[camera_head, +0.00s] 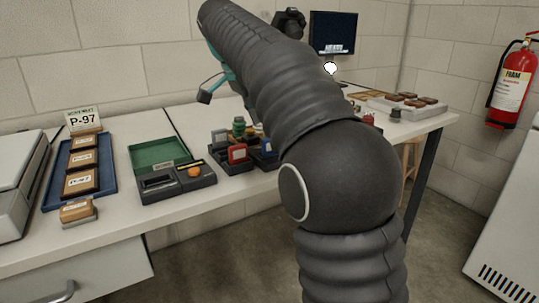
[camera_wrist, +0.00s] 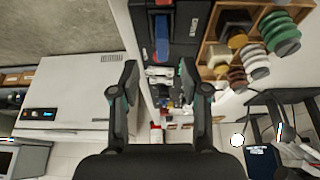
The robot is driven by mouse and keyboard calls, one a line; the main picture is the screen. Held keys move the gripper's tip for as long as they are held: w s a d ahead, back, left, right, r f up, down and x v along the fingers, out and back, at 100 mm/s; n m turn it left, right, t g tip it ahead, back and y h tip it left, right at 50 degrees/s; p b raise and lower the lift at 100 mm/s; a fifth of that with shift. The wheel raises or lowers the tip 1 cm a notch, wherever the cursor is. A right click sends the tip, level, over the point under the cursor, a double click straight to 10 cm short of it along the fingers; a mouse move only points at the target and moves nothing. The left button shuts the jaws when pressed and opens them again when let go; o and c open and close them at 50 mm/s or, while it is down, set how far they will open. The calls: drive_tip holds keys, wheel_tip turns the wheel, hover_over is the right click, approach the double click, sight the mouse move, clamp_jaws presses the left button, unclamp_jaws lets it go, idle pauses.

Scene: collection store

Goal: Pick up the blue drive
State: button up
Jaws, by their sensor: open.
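What looks like the blue drive (camera_head: 267,148) is a small blue block in a dark tray (camera_head: 232,169) on the bench, partly behind my arm in the head view. Red and green pieces stand beside it. In the wrist view a blue block (camera_wrist: 162,38) lies in a dark case near the top, beyond the fingertips. My gripper (camera_wrist: 158,76) is open, with nothing seen held between its fingers. It is apart from the blue block. My arm hides part of the bench in the head view.
A dark case with a green lid (camera_head: 160,153) stands left of the tray. A blue tray (camera_head: 58,190) of labelled blocks is farther left. A monitor (camera_head: 333,33) stands at the back. A wooden box of spools (camera_wrist: 212,29) shows in the wrist view.

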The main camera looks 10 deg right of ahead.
drive_tip(key=shift+b+x, duration=0.8)
drive_tip(key=shift+x, duration=2.75)
drive_tip(key=shift+w, duration=0.15)
clamp_jaws()
